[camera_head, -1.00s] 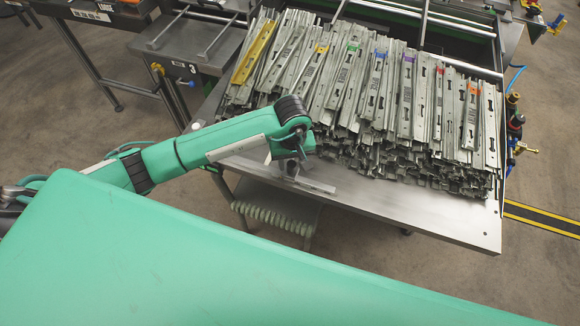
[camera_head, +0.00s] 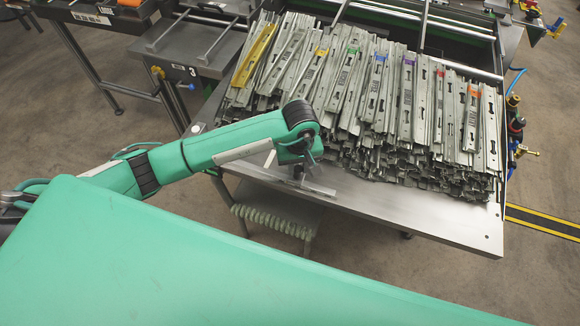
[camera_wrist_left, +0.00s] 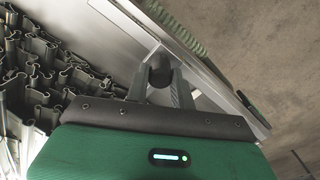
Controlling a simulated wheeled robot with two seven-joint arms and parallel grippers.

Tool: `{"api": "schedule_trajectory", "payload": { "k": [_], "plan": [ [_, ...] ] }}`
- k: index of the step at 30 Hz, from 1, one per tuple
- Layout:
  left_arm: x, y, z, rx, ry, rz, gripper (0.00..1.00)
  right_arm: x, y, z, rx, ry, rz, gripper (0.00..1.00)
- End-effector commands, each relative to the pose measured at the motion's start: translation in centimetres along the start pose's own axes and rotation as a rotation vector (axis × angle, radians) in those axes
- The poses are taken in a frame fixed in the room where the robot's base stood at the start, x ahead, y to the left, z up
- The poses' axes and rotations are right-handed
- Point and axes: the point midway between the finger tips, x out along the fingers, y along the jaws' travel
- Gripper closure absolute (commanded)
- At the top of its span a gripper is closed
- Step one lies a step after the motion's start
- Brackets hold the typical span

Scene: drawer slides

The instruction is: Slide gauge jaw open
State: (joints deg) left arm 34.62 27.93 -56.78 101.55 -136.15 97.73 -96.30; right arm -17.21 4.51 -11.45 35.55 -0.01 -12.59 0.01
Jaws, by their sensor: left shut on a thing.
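A grey metal slide gauge (camera_head: 318,188) lies on the bare front part of the steel table, below the left end of the slide pile. Its upright light jaw piece (camera_head: 270,158) shows just left of my gripper. My left gripper (camera_head: 298,174) points down over the gauge and is shut on its sliding jaw, which the fingers largely hide. In the left wrist view the dark fingers (camera_wrist_left: 162,78) reach down at the gauge, and the held part is hard to make out. My right gripper is not in view.
A dense pile of metal drawer slides (camera_head: 400,120) with coloured tags covers the back of the steel table (camera_head: 420,215). The table's front strip is clear right of the gauge. A side table (camera_head: 185,55) marked 3 stands at the left.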

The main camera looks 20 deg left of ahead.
Motion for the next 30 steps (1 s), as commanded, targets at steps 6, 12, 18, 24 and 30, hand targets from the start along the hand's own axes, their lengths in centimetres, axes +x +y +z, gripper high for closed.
{"api": "schedule_trajectory", "payload": {
  "k": [6, 12, 18, 24, 30],
  "plan": [
    [0.2, 1.4, 0.8, 0.001, -0.002, 0.000, 0.99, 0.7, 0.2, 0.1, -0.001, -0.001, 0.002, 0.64],
    [0.2, 2.6, 1.5, 0.001, -0.001, 0.001, 0.99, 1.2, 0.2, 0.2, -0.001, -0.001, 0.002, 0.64],
    [0.2, 3.8, 2.2, 0.001, -0.001, 0.001, 0.99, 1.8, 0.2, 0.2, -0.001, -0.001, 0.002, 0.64],
    [0.2, 5.0, 3.0, 0.002, -0.001, 0.000, 0.99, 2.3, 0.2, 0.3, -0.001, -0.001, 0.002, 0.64],
    [0.1, 6.1, 3.6, 0.001, -0.002, -0.001, 0.99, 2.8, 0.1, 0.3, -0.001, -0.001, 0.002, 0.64]
  ]
}}
